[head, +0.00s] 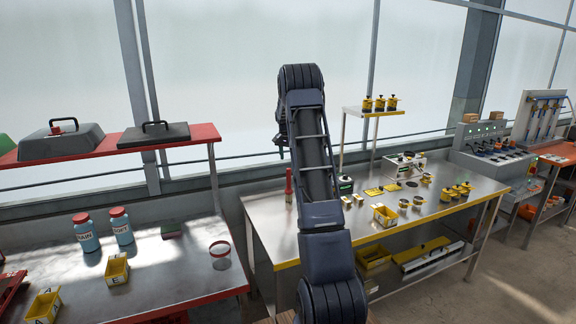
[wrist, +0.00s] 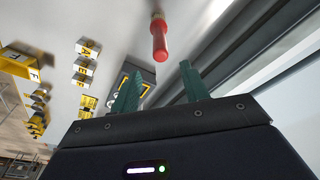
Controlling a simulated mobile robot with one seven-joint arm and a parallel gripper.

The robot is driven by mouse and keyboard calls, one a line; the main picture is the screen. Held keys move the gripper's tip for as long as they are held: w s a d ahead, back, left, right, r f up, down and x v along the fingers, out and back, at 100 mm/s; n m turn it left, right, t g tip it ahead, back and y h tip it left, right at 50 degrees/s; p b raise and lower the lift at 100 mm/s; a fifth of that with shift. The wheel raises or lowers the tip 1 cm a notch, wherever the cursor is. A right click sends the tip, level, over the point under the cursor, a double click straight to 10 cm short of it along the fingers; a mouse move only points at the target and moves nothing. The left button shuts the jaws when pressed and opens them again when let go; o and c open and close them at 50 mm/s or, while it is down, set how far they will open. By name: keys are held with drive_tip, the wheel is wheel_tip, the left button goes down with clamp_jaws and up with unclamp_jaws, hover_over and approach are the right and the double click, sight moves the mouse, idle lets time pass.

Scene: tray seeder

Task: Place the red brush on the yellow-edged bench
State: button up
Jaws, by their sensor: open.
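The red brush (head: 289,186) appears to stand upright, handle up, on the back left part of the yellow-edged bench (head: 330,250). In the wrist view its red handle (wrist: 159,40) points toward my gripper, with a metal collar at the far end; its bristles cannot be made out. My gripper (wrist: 160,70) is open and empty, with its two green fingers apart. The handle end lies just beyond the fingertips, in line with the gap between them. In the head view my gripper (head: 281,152) is above the brush, partly hidden by my arm.
Yellow bins (head: 384,215), small tins and a raised shelf (head: 372,112) with yellow-black items stand on the bench to the right. A red-edged bench (head: 180,308) with two blue jars (head: 86,232) is to the left. Windows rise behind.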

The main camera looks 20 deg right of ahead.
drive_tip(key=s+a+r+n+t, duration=0.1)
drive_tip(key=s+a+r, duration=0.45)
drive_tip(key=s, duration=0.25)
drive_tip(key=s+a+r+n, duration=0.2)
drive_tip(key=s+a+r, duration=0.2)
drive_tip(key=s+r, duration=0.4)
drive_tip(key=s+a+r+n+t, duration=0.1)
drive_tip(key=s+a+r, duration=0.4)
drive_tip(key=s, duration=0.4)
drive_tip(key=s+a+f+n, duration=0.1)
drive_tip(key=s+a, duration=0.1)
drive_tip(key=s, duration=0.8)
drive_tip(key=s+a+f+n+t, duration=0.1)
drive_tip(key=s+a+f+n, duration=0.1)
drive_tip(key=s, duration=0.8)
drive_tip(key=s+a+f+n+y, duration=0.1)
drive_tip(key=s+a, duration=0.3)
drive_tip(key=s, duration=0.7)
drive_tip(key=shift+a+f+n, duration=0.2)
drive_tip(key=shift+f+n, duration=0.3)
drive_tip(key=shift+f, duration=0.05)
